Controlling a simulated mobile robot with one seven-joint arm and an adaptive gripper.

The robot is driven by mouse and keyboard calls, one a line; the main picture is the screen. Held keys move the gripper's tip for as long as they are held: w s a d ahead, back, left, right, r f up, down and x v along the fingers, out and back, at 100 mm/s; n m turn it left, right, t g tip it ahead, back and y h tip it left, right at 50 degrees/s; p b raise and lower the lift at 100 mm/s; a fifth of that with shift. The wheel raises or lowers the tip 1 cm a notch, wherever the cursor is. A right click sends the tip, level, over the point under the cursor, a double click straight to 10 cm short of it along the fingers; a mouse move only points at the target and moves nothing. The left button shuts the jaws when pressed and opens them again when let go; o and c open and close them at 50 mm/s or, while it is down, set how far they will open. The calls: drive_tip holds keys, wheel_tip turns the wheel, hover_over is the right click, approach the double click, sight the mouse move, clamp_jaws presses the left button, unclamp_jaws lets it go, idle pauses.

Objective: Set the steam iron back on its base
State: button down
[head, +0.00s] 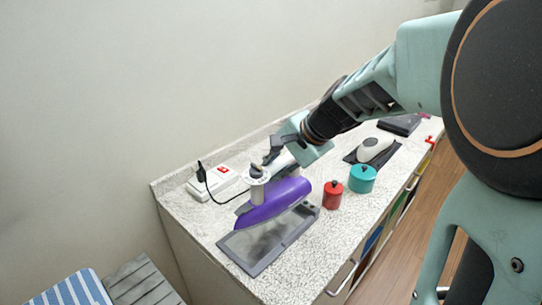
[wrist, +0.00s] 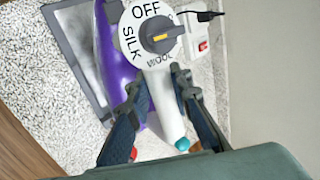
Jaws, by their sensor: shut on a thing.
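The steam iron (head: 276,206) has a purple body, a white handle and a dial marked OFF, SILK and WOOL. In the wrist view the iron's dial (wrist: 155,30) faces the camera. My gripper (head: 276,154) is shut on the white handle, with one finger on each side in the wrist view (wrist: 161,90). The grey, framed base (head: 262,262) lies flat on the counter; its corner also shows in the wrist view (wrist: 66,12). The iron is over the base's back part and hides some of it. I cannot tell whether they touch.
A red canister (head: 332,197) and a teal canister (head: 362,181) stand right of the iron. A white power strip (head: 208,186) with a black plug and cord lies behind. A white rounded device (head: 374,148) sits further right. The counter's front left is clear.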

sight(273, 195)
drive_tip(key=shift+w+a+r, duration=0.1)
drive_tip(key=shift+w+a, duration=0.1)
drive_tip(key=shift+w, duration=0.1)
drive_tip(key=shift+f+b, duration=3.05)
drive_tip(key=shift+f, duration=0.6)
drive_tip(key=shift+s+d+r, duration=0.1)
drive_tip(key=shift+s, duration=0.4)
drive_tip(key=shift+f+b, duration=0.6)
drive_tip(key=shift+b, duration=0.2)
drive_tip(key=c, duration=1.8)
unclamp_jaws()
drive_tip(key=o, duration=0.6)
drive_tip(key=shift+s+f, duration=0.15)
